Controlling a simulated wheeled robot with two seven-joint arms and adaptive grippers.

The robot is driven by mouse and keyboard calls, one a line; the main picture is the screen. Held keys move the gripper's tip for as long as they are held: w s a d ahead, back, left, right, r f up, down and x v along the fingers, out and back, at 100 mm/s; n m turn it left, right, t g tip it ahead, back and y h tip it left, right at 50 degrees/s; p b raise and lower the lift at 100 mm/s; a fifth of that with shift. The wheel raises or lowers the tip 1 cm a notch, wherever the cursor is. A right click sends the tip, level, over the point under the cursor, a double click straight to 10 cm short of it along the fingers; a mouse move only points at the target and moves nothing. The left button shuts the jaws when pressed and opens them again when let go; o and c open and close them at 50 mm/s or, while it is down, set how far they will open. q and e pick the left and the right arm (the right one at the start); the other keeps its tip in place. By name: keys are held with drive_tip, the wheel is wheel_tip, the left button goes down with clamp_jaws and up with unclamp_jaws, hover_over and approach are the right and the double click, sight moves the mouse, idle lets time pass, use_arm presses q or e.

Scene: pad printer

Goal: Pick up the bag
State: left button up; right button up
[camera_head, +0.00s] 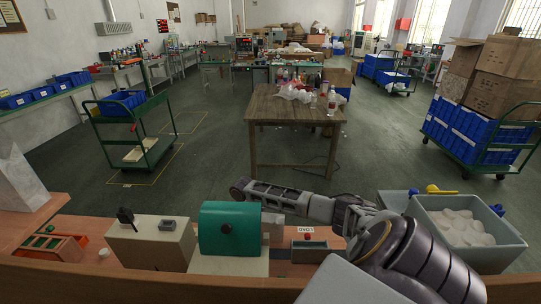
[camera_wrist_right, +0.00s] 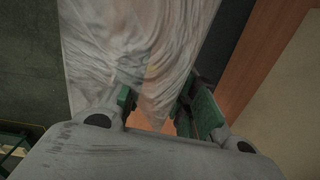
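The bag (camera_head: 18,180) is pale and whitish, standing on the wooden bench at the left edge of the head view, partly cut off by the frame. My right arm reaches leftward over the bench; its gripper (camera_head: 246,190) is above and behind the green machine housing, well to the right of the bag. In the right wrist view the wrinkled bag (camera_wrist_right: 130,50) fills the upper middle, narrowing toward the gap of my right gripper (camera_wrist_right: 165,108). The fingers are apart, and I see no clear contact with the bag. My left gripper is not in view.
The green-housed machine (camera_head: 228,228) and a beige box (camera_head: 150,243) stand on the near bench. An orange tray (camera_head: 52,247) is near the bag. A grey bin (camera_head: 470,250) is at right. A green cart (camera_head: 150,150) stands on the floor beyond.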

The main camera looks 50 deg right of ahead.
drive_tip(key=shift+f, duration=0.9)
clamp_jaws()
